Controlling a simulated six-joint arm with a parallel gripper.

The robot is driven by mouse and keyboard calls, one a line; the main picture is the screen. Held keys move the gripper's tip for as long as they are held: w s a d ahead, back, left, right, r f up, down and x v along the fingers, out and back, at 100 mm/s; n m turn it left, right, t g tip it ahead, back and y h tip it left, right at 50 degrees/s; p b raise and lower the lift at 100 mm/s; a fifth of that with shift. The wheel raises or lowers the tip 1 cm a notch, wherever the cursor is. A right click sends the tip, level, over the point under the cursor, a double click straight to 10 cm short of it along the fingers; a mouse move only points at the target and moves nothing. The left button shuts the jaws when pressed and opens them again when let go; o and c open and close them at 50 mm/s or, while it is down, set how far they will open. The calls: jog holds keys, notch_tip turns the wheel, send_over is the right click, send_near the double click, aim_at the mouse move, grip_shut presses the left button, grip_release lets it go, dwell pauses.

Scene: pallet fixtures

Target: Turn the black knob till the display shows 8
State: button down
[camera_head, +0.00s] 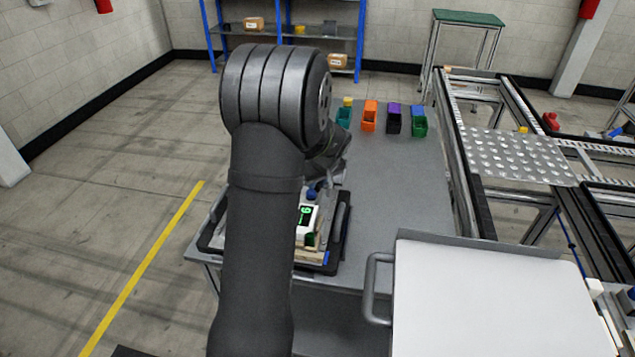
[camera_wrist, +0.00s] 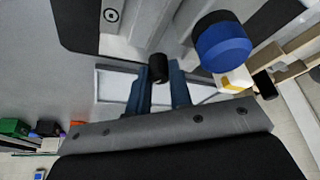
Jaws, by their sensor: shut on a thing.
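The black knob (camera_wrist: 158,67) shows in the wrist view between the tips of two blue-grey fingers. My gripper (camera_wrist: 160,78) is shut on it. The display (camera_head: 305,214) is a small screen in a white housing, partly behind my arm in the head view. Its green digit looks like a 6, but it is small and tilted. The black knob and my fingers are hidden behind my arm in the head view.
A large blue knob (camera_wrist: 222,45) stands right of my fingers, with a smaller black part (camera_wrist: 264,85) near it. The fixture sits in a dark-rimmed tray (camera_head: 343,226) on the grey table (camera_head: 400,185). Several coloured bins, including an orange one (camera_head: 369,117), stand farther back.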

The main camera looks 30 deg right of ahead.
jog(key=c, duration=1.3)
grip_release()
jog(key=shift+a+f, duration=0.1)
